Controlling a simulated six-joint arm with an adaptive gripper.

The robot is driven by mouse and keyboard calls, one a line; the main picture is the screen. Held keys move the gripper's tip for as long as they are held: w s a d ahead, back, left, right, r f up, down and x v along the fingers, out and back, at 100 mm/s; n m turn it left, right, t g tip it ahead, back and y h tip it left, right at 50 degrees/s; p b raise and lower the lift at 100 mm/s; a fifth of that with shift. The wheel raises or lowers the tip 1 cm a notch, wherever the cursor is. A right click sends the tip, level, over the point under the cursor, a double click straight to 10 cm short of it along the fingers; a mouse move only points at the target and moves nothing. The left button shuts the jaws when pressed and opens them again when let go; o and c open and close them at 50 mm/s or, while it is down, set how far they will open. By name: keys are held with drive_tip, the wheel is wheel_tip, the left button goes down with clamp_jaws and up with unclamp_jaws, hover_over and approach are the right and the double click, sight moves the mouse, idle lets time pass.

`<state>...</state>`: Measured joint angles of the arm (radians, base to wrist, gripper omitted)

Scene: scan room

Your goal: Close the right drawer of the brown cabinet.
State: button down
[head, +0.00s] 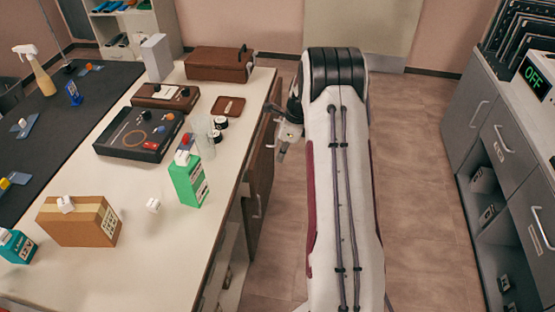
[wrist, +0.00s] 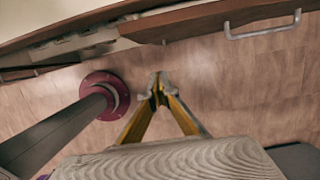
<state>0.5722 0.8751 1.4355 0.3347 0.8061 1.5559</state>
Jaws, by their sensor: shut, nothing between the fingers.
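The brown cabinet (head: 258,170) stands under the white counter, its front facing the aisle. In the wrist view, a brown drawer front (wrist: 215,22) with a metal bar handle (wrist: 262,30) is at the top right. It stands out from the cabinet line, with a pale grey surface visible beside it, so it looks partly open. How far is hard to tell. My gripper (wrist: 158,85) is shut and empty, over the floor below the drawer front and apart from it. In the head view my gripper (head: 284,150) is beside the cabinet front, partly hidden by my arm.
The counter (head: 225,170) holds a green carton (head: 187,182), a cardboard box (head: 78,222), a brown case (head: 219,64) and small items. A grey cabinet (head: 480,120) with an "OFF" display stands at the right. The floor (head: 415,190) between is clear.

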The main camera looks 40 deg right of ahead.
drive_tip(key=s+d+f+n+h, duration=0.1)
drive_tip(key=s+d+f, duration=0.3)
drive_tip(key=s+f, duration=0.45)
drive_tip(key=s+d+f+n+h, duration=0.15)
drive_tip(key=s+d+f, duration=0.3)
drive_tip(key=f, duration=0.75)
drive_tip(key=s+d+f+n+h, duration=0.1)
drive_tip(key=s+d+f+h, duration=0.15)
drive_tip(key=s+f, duration=0.7)
drive_tip(key=w+a+r+n+t+y, duration=0.2)
drive_tip(key=w+a+r+n+t, duration=0.2)
drive_tip(key=w+a+t, duration=0.55)
drive_tip(key=w+a+r+t, duration=0.1)
drive_tip(key=r+t, duration=0.2)
drive_tip(key=r, duration=0.4)
drive_tip(key=w+a+r+n+t+y, duration=0.1)
drive_tip(key=w+r+t, duration=0.1)
drive_tip(key=r, duration=0.5)
drive_tip(key=shift+w+a+t, duration=0.3)
drive_tip(key=shift+a+t, duration=0.1)
drive_tip(key=shift+t, duration=0.35)
